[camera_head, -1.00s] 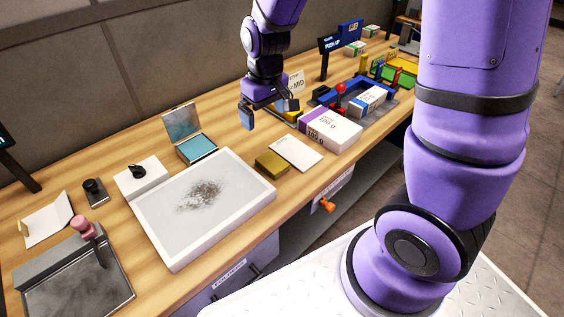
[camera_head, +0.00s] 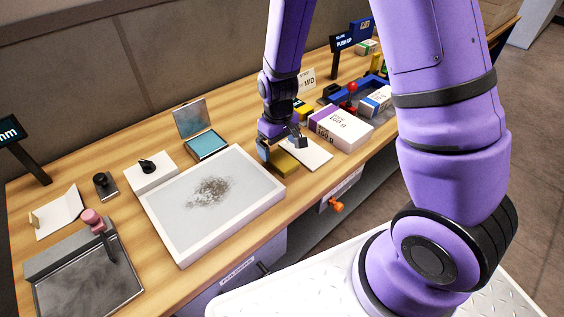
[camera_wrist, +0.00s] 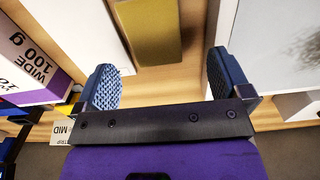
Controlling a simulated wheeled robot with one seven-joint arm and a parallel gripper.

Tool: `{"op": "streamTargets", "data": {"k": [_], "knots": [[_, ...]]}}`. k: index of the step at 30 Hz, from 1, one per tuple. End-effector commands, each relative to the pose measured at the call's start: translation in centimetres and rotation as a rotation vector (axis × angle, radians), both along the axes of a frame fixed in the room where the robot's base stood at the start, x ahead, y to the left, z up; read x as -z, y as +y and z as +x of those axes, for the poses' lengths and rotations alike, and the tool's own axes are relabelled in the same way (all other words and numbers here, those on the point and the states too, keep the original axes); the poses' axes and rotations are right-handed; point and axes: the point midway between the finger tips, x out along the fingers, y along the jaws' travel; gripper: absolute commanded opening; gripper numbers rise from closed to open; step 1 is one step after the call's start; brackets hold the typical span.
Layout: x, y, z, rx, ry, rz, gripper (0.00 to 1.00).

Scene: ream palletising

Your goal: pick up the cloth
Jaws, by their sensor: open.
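A mustard-yellow flat block (camera_head: 288,166), the likeliest cloth, lies on the wooden bench between the white-rimmed tray (camera_head: 234,226) and a white pad (camera_head: 316,154). My gripper (camera_head: 281,146) is just above and behind it in the head view, partly covering it. In the wrist view the yellow block (camera_wrist: 147,28) shows ahead of my gripper (camera_wrist: 165,84), roughly between the lines of the two blue fingers. The fingers are apart with nothing between them. The block's far end is cut off by the wrist frame. The tray holds a patch of dark specks.
A white-and-purple paper ream (camera_head: 342,128) stands right of the pad. A teal pad in an open box (camera_head: 205,146), a white block with a black knob (camera_head: 150,172) and a dark metal tray (camera_head: 85,285) lie to the left. Bare bench shows at the back left.

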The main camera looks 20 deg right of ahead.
Motion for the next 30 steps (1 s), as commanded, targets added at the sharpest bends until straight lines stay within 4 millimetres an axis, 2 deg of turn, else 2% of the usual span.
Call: {"op": "streamTargets", "data": {"k": [12,22,23,27,30], "knots": [[4.5,-0.6,0.3,0.001,0.003,0.0,0.96],[5.0,-0.6,0.3,0.0,0.001,0.0,0.96],[5.0,-0.6,0.3,0.0,0.001,0.0,0.93],[5.0,-0.6,0.3,0.0,0.001,0.0,0.61],[5.0,-0.6,0.3,0.0,0.001,0.0,0.42]]}}
